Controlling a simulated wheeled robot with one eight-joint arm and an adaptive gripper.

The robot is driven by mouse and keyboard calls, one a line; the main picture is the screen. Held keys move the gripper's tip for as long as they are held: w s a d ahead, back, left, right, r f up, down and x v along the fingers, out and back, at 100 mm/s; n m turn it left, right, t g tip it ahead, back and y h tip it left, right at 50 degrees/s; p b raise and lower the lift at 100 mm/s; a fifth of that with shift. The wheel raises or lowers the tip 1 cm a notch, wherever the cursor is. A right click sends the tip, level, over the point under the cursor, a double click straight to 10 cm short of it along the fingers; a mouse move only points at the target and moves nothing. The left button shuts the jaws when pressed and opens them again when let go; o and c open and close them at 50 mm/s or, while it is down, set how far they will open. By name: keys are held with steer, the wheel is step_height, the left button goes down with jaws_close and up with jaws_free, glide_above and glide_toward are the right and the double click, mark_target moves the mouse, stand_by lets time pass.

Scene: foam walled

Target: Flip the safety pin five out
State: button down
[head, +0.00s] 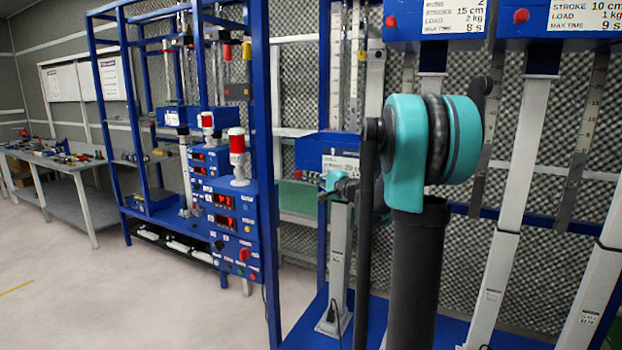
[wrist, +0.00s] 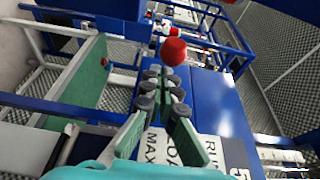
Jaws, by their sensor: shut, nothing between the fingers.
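A blue box (wrist: 222,105) lies under my gripper in the wrist view. Its white label (wrist: 205,150) shows cut-off print with "MAX" and a large digit that looks like 5. A round red knob (wrist: 173,50) shows just beyond my fingertips; I cannot tell whether they touch it, or whether it is the safety pin. My gripper (wrist: 165,82) is shut and holds nothing. In the head view my gripper (head: 343,187) is small and partly hidden by my arm, in front of a blue box (head: 312,150) with a white label.
Two blue boxes with red knobs (head: 391,21) (head: 521,15) and labels hang at the upper right. A blue rack with a control panel (head: 228,220) stands left of centre. A workbench (head: 75,170) stands at the far left. The floor (head: 70,275) at the left is clear.

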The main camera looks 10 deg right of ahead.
steer(key=shift+s+a, duration=0.55)
steer(key=shift+s, duration=0.2)
steer(key=shift+s+a, duration=0.5)
steer(key=shift+s, duration=0.3)
